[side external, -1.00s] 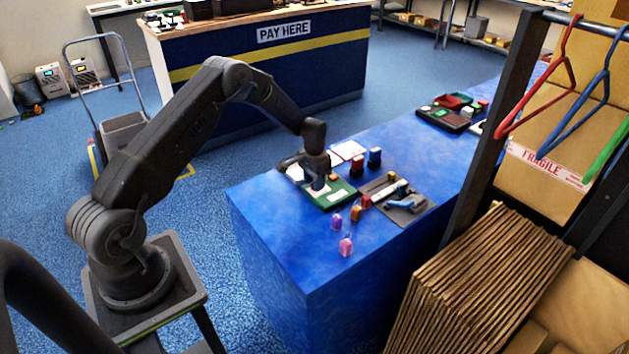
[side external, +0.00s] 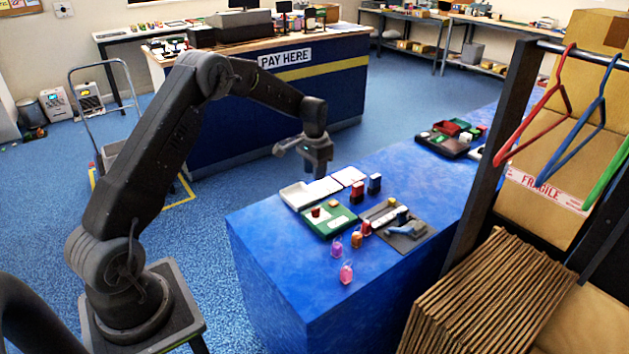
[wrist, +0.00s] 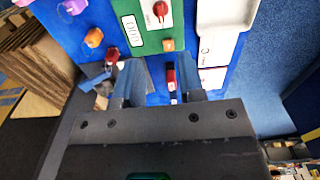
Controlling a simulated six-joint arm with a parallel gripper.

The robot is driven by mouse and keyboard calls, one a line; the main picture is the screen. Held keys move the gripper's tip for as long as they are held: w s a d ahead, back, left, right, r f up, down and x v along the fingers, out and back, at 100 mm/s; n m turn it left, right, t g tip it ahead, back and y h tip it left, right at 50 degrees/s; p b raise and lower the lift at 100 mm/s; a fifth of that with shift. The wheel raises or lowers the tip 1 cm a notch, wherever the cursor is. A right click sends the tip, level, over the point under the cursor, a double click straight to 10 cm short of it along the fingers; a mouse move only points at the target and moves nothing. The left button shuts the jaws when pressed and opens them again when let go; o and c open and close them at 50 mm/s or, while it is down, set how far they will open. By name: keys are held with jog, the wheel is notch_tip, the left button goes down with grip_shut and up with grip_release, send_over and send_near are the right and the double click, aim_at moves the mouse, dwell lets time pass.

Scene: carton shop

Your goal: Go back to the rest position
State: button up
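My gripper (side external: 316,168) hangs in the air above the far left end of the blue counter (side external: 272,225). In the wrist view my gripper (wrist: 160,75) has its two fingers apart, with nothing held between them; counter and small items show through the gap. Below it lies a green board (side external: 325,222) with a white panel. A small red piece (side external: 316,212) stands on that board and also shows in the wrist view (wrist: 160,10). A white tray (side external: 300,195) lies beside the board.
White cards (side external: 349,176) and dark upright blocks (side external: 374,184) are behind the board. A grey mat (side external: 408,233) with a blue-handled item lies right. Purple (side external: 337,250), orange (side external: 357,239) and pink (side external: 346,273) pieces stand in front. Hangers (side external: 590,125) and folded cartons (side external: 490,290) are at right.

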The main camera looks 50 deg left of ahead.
jog(key=shift+r, duration=0.15)
jog(key=s+d+r+t, duration=0.1)
jog(key=s+d+r, duration=0.55)
jog(key=r, duration=0.25)
jog(key=s+d+r+t, duration=0.2)
jog(key=s+d+r, duration=0.3)
jog(key=d+r, duration=0.3)
jog(key=s+d+r+t, duration=0.1)
jog(key=s+d, duration=0.2)
jog(key=s, duration=0.6)
jog(key=s+d+r+t, duration=0.1)
jog(key=s+d, duration=0.3)
jog(key=s, duration=0.6)
jog(key=shift+r+t, duration=0.3)
jog(key=shift+r, duration=0.25)
